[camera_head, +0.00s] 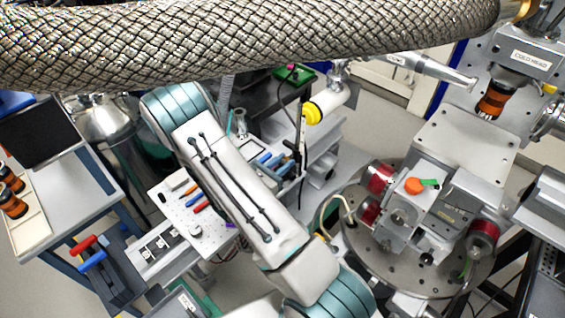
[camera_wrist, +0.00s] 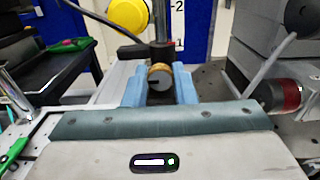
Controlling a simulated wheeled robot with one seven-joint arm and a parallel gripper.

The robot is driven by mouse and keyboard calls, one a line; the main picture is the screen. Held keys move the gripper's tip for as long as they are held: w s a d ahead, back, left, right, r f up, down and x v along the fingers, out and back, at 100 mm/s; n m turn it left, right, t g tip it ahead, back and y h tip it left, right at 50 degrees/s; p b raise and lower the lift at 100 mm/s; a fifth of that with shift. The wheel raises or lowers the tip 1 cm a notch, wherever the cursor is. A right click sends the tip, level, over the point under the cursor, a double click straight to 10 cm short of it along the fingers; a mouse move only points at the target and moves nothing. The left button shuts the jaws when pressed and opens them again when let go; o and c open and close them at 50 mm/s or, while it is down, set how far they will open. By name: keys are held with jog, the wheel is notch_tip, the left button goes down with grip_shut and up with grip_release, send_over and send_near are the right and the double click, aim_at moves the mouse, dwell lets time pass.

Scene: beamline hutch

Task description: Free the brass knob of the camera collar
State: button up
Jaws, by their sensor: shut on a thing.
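The brass knob (camera_wrist: 160,70) shows in the middle of the wrist view, a round grey face with a brass-coloured rim. My gripper (camera_wrist: 159,88) has its two blue fingers on either side of the knob and is shut on it. A dark upright post with a collar (camera_wrist: 161,50) stands right behind the knob. The camera's yellow round cap (camera_wrist: 128,14) is above and to the left of it. In the head view the yellow cap (camera_head: 312,113) is seen on a white camera body (camera_head: 333,100); my gripper and the knob cannot be made out there.
A thick braided hose (camera_head: 240,45) crosses the top of the head view. A round drilled stage (camera_head: 365,255) with red-and-metal parts stands at right. A perforated board with coloured tools (camera_head: 180,205) lies left of my arm. In the wrist view, a red-and-black cylinder (camera_wrist: 280,95) is close at right.

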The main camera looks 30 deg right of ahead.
jog(key=o, duration=1)
jog(key=b+v, duration=0.3)
jog(key=v, duration=1.1)
